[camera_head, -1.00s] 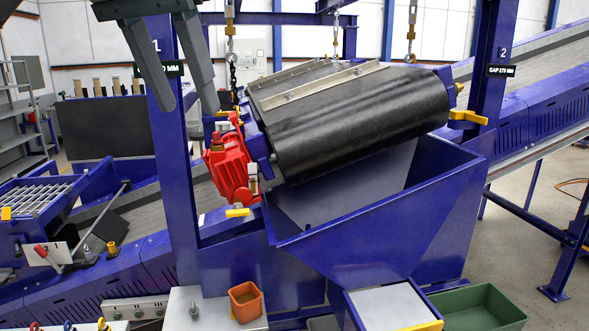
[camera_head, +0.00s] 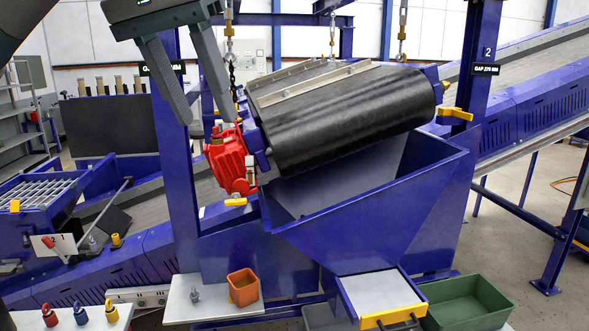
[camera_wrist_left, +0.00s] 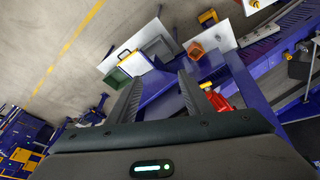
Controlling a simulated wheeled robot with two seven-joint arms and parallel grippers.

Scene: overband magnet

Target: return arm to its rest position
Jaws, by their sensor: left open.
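My left gripper (camera_head: 207,120) comes in from the upper left in the head view. Its two grey fingers point down and stand apart, with nothing between them. They show in front of the blue post and left of the black belt drum of the overband magnet (camera_head: 345,115), above its red motor (camera_head: 230,160). I cannot tell the exact depth gap. The left wrist view also shows the open fingers (camera_wrist_left: 157,85), empty, over the floor and the blue machinery. My right gripper is in neither view.
The magnet hangs tilted on chains above a blue hopper (camera_head: 375,215). An orange bin (camera_head: 243,288) stands on a white plate, with a green tray (camera_head: 465,300) to the right. Shackles (camera_head: 80,314) stand at lower left. A blue post (camera_head: 487,90) rises at right.

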